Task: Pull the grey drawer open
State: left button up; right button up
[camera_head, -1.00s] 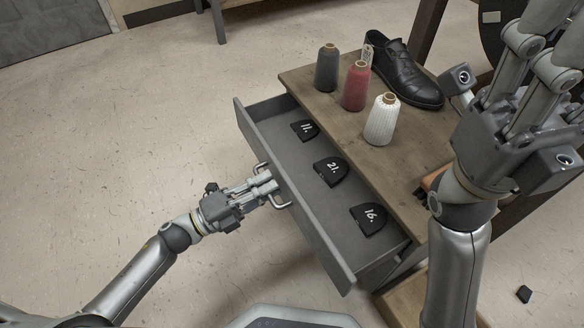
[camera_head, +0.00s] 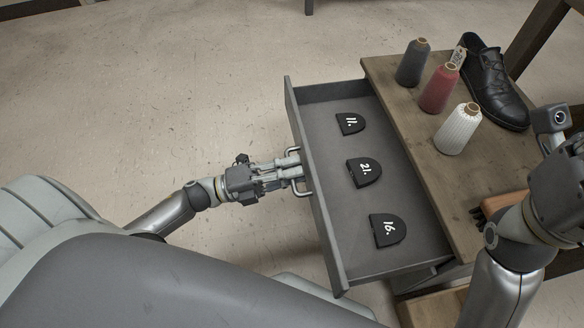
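The grey drawer (camera_head: 402,262) stands well out from under the wooden table, toward the left.
The wooden table (camera_head: 405,98) carries a grey spool (camera_head: 412,64), a red spool (camera_head: 439,90), a white spool (camera_head: 458,130) and a black shoe (camera_head: 493,92) with a tag. The floor left of the drawer is clear.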

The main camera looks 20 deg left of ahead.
dwell(0.3)
pick_arm(q)
jog(key=v, duration=1.2)
jog(key=shift+r, duration=0.15)
